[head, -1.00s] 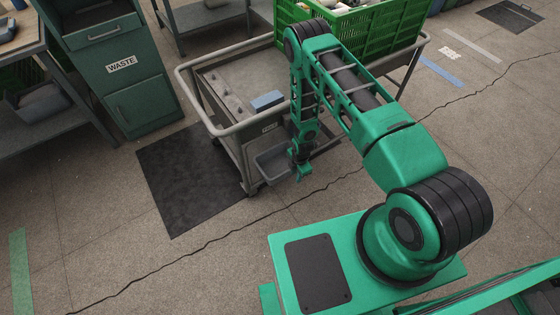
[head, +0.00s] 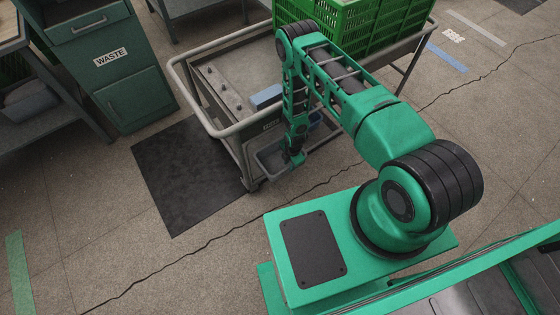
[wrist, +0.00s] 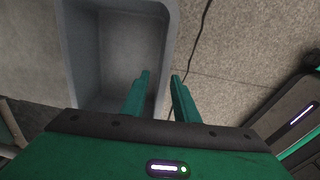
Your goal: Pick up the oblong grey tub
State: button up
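The oblong grey tub (head: 266,166) is at the near end of the grey cart, partly behind my arm in the head view. I cannot tell what it rests on. In the wrist view the tub (wrist: 115,58) is open-topped and looks empty, with its near end hidden by my gripper. My gripper (wrist: 161,76) is open. Its left finger is over the tub's inside and its right finger is outside, with the tub's right wall between them. In the head view my gripper (head: 296,160) is at the tub's right side.
The grey cart (head: 215,128) carries a blue block (head: 266,96) and a green crate (head: 350,40). A green waste cabinet (head: 125,75) stands at the left. A black mat (head: 185,180) lies on the floor left of the cart. The floor in front is clear.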

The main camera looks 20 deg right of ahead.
jog(key=shift+w+f, duration=0.1)
jog(key=shift+f, duration=1.55)
grip_shut()
jog(key=shift+r, duration=0.1)
